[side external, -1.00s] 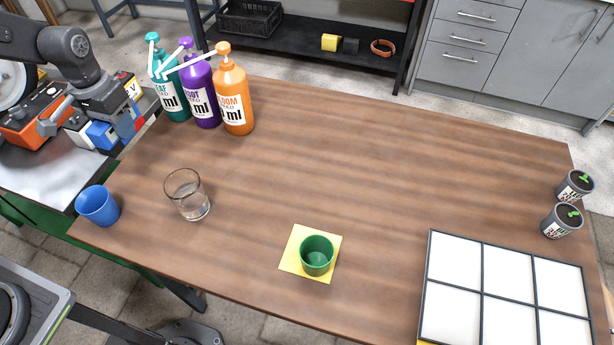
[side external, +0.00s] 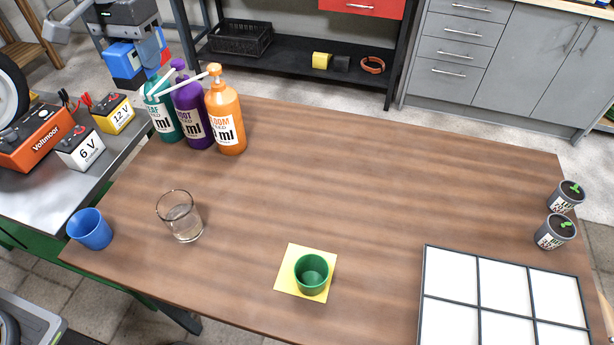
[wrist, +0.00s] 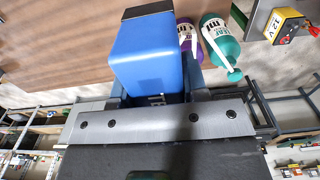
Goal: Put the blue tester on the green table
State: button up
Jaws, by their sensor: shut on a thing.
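The blue tester (side external: 122,62) is a blue box held in the air at the upper left of the side external view. My gripper (side external: 132,55) is shut on it. In the wrist view the blue tester (wrist: 146,55) fills the space between the fingers of my gripper (wrist: 152,82). The tester is raised above and behind the pump bottles and the table's far end, touching neither as far as I can see.
An orange Voltmoor unit (side external: 37,137), a 6 V battery (side external: 80,148) and a 12 V battery (side external: 113,113) occupy the green table's back. Its front is clear. Pump bottles (side external: 226,120), a glass (side external: 180,216) and a blue cup (side external: 90,229) stand on the wooden table (side external: 400,180).

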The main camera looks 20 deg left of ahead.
jog(key=w+d+f, duration=0.2)
jog(key=w+d, duration=0.1)
jog(key=d, duration=1.2)
send_over(301, 203)
notch_tip(301, 203, down, 24)
jog(key=shift+s+a, duration=0.1)
jog(key=shift+f, duration=2)
jog(key=shift+f, duration=0.15)
jog(key=o, duration=1)
notch_tip(301, 203, up, 12)
jog(key=shift+r, duration=0.15)
